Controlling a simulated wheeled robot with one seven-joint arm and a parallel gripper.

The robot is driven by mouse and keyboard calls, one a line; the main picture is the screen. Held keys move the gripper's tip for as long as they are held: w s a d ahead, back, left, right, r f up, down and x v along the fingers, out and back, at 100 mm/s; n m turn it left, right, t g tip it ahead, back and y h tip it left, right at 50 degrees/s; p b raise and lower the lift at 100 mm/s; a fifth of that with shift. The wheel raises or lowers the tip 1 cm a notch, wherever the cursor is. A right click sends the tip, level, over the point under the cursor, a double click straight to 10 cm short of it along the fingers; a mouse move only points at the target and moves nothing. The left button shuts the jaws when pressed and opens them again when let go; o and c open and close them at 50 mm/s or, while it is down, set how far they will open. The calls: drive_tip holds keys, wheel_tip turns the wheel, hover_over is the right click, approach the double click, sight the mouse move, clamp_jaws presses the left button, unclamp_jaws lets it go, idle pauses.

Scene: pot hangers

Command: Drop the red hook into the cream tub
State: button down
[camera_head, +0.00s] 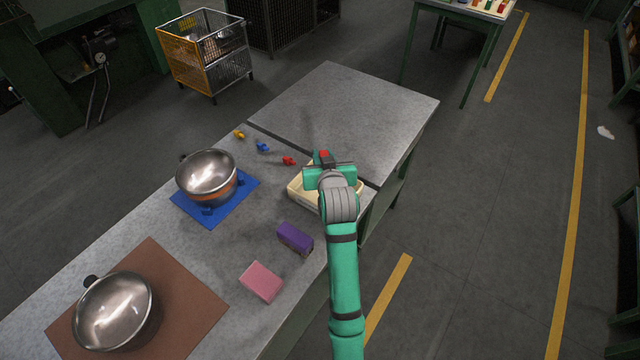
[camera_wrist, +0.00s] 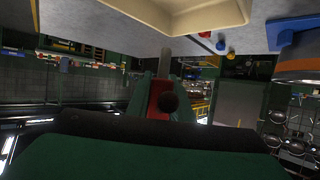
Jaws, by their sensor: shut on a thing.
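My gripper (camera_head: 326,162) is shut on a red hook (camera_head: 324,154), which shows at its far end in the head view. In the wrist view the red hook (camera_wrist: 160,97) sits between the green fingers, with a dark round end toward the camera. The cream tub (camera_head: 297,198) stands on the workbench by its right edge; my gripper and arm overlap it in the head view and hide part of it. The tub (camera_wrist: 180,24) also shows at the top of the wrist view. I cannot tell the gripper's exact height over it.
Another red piece (camera_head: 288,160), a blue piece (camera_head: 262,147) and a yellow piece (camera_head: 239,134) lie left of the tub. A steel pot (camera_head: 207,172) is over a blue mat (camera_head: 238,201); another pot (camera_head: 114,310) is on a brown mat (camera_head: 180,300). Purple (camera_head: 295,238) and pink (camera_head: 261,282) blocks lie nearer.

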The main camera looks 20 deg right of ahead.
drive_tip(key=shift+s+d+f, duration=0.1)
drive_tip(key=shift+s+f, duration=0.1)
drive_tip(key=shift+f, duration=1.15)
drive_tip(key=shift+s+d+f, duration=0.1)
drive_tip(key=shift+s+f, duration=0.1)
drive_tip(key=shift+f, duration=1.1)
drive_tip(key=c, duration=1.5)
unclamp_jaws()
drive_tip(key=v, duration=1)
drive_tip(key=shift+s+a+r, duration=0.15)
drive_tip(key=shift+s+r, duration=0.1)
drive_tip(key=shift+s, duration=0.05)
